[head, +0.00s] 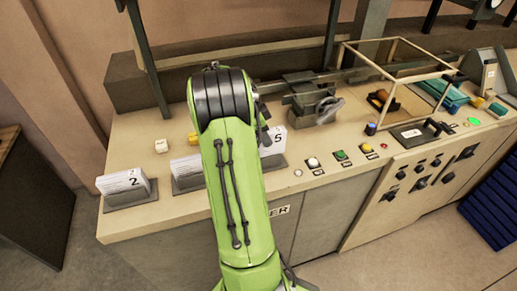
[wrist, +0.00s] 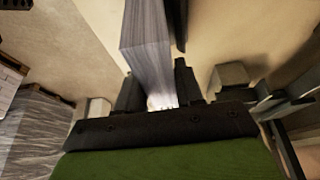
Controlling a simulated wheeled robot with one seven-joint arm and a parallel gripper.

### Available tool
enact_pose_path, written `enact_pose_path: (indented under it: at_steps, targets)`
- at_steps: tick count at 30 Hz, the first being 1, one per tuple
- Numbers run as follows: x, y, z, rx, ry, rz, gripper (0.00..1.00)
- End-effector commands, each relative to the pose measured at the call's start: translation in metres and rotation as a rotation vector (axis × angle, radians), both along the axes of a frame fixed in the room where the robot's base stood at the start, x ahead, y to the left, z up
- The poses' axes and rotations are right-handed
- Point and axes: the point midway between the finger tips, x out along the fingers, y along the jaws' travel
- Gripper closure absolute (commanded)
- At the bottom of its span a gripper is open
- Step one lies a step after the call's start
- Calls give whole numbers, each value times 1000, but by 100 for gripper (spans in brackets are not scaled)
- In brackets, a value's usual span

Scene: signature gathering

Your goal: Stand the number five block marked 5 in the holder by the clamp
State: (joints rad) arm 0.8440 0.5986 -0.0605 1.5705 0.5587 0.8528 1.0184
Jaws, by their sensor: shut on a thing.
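The number five block (head: 279,139), white with a black 5, shows just right of my green arm in the head view. Its lower edge is close to a dark grey holder (head: 274,162); I cannot tell whether it rests in it. In the wrist view the block (wrist: 147,48) is a thick pale slab between the two dark fingers of my gripper (wrist: 158,85), which is shut on it. My arm hides the gripper and part of the block in the head view. The metal clamp (head: 314,100) stands on the bench behind and right of the block.
A block marked 2 (head: 124,183) stands in a holder at the left. Another holder (head: 188,183) with a white block is partly behind my arm. Buttons (head: 313,162) and a glass case (head: 402,62) are at the right.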

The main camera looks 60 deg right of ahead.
Motion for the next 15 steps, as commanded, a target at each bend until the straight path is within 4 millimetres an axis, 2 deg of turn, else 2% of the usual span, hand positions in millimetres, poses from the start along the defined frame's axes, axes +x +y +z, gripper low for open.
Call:
enact_pose_path:
  at_steps: [6, 15]
  targets:
    - [1, 0, -38, 2, 0, 3, 100]
    - [2, 0, -43, -2, -2, 2, 100]
